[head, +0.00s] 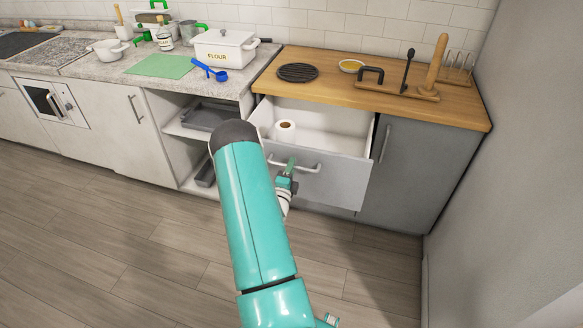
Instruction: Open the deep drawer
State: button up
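The deep drawer (345,183) is pulled out under the wooden worktop, with its white inside showing. A paper roll (286,131) stands inside it on the left. Its front is grey with a bar handle (308,168). My gripper (288,170) is at the left part of this handle. My teal arm hides part of the gripper and the area below. The fingers are too small to show whether they are shut on the handle.
A grey cupboard door (415,175) is right of the drawer, near the grey wall (525,150). Open shelves with dark trays (205,117) are on the left. The wooden worktop (330,68) bears several items. The wood floor (120,240) is clear.

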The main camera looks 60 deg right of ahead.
jog(key=v, duration=1.3)
jog(key=shift+a, duration=0.2)
